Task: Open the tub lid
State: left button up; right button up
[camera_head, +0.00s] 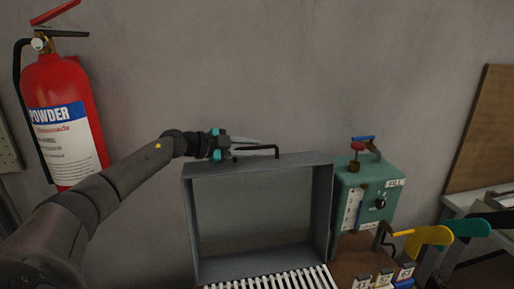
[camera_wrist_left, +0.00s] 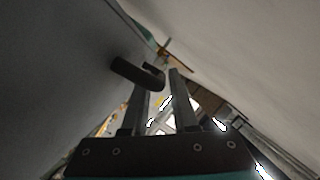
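The tub lid (camera_head: 326,205) is a grey, shallow, box-like panel. It stands upright near the wall, its hollow side facing me, above a white slatted rack (camera_head: 272,281). A dark bar handle (camera_head: 263,147) sits at its top edge; it also shows in the left wrist view (camera_wrist_left: 133,73). My left gripper (camera_head: 247,141) is at the top edge, beside the handle. In the left wrist view its two fingers (camera_wrist_left: 158,88) are apart, with the handle close to their tips. I cannot tell whether they touch it.
A green control box (camera_head: 388,179) with a red-and-blue lever (camera_head: 363,142) stands right of the lid. Yellow (camera_head: 428,236) and teal (camera_head: 458,227) flat shapes stand at the lower right. A red fire extinguisher (camera_head: 60,110) hangs on the left wall.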

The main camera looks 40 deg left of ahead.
pick_arm(q)
jog(key=shift+x, duration=0.85)
grip_shut()
dwell(1.0)
